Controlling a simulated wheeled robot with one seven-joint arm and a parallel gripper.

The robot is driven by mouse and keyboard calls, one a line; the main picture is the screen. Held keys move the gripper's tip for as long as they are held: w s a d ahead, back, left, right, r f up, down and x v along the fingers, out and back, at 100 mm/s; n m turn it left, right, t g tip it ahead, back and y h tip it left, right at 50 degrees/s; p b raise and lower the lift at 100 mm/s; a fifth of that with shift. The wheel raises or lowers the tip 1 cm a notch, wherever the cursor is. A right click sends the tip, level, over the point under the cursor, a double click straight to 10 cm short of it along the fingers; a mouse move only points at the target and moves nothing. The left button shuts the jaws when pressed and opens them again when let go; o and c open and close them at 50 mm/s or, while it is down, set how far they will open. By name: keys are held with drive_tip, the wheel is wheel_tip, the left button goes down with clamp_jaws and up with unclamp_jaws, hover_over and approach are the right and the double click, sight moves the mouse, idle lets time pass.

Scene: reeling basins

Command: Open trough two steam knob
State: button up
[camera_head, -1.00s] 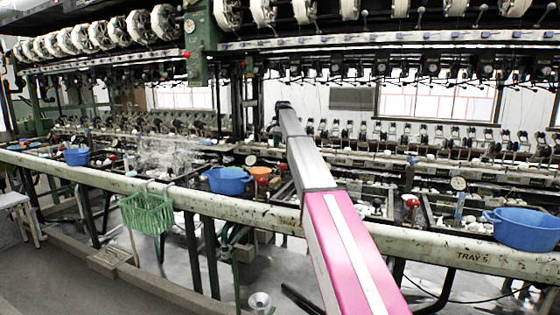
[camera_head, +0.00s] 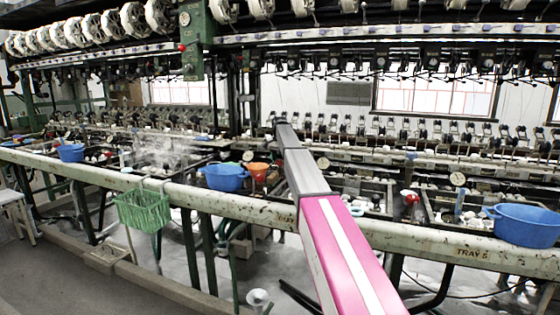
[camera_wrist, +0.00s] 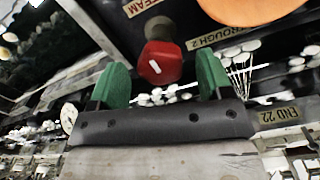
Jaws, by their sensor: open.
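A red knob (camera_wrist: 161,62) with a white mark on its face shows in the wrist view, on a dark shaft. A partly cut-off label ending in "EAM" (camera_wrist: 142,5) is just above it, and a "TROUGH 2" label (camera_wrist: 222,37) is to its right. My gripper (camera_wrist: 162,66) has two green fingers, open, one on either side of the knob in the picture. Gaps show on both sides, and I see no contact; how deep the knob sits between the fingers is unclear. In the head view my arm reaches over the rail, and I cannot make out the gripper there.
A large orange round thing (camera_wrist: 258,8) is close to the upper right in the wrist view. In the head view, blue basins (camera_head: 226,177) and a green basket (camera_head: 143,209) line the long rail (camera_head: 350,232). Steam rises from a trough at left.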

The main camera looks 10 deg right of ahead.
drive_tip(key=shift+f, duration=0.3)
drive_tip(key=c, duration=0.9)
drive_tip(key=shift+c, duration=0.2)
drive_tip(key=shift+n, duration=0.4)
drive_tip(key=n, duration=0.3)
drive_tip(key=shift+n, duration=0.4)
drive_tip(key=n, duration=0.4)
drive_tip(key=shift+d+n, duration=0.15)
drive_tip(key=shift+n, duration=0.15)
drive_tip(key=n, duration=0.4)
drive_tip(key=shift+d+n, duration=0.1)
drive_tip(key=shift+n, duration=2)
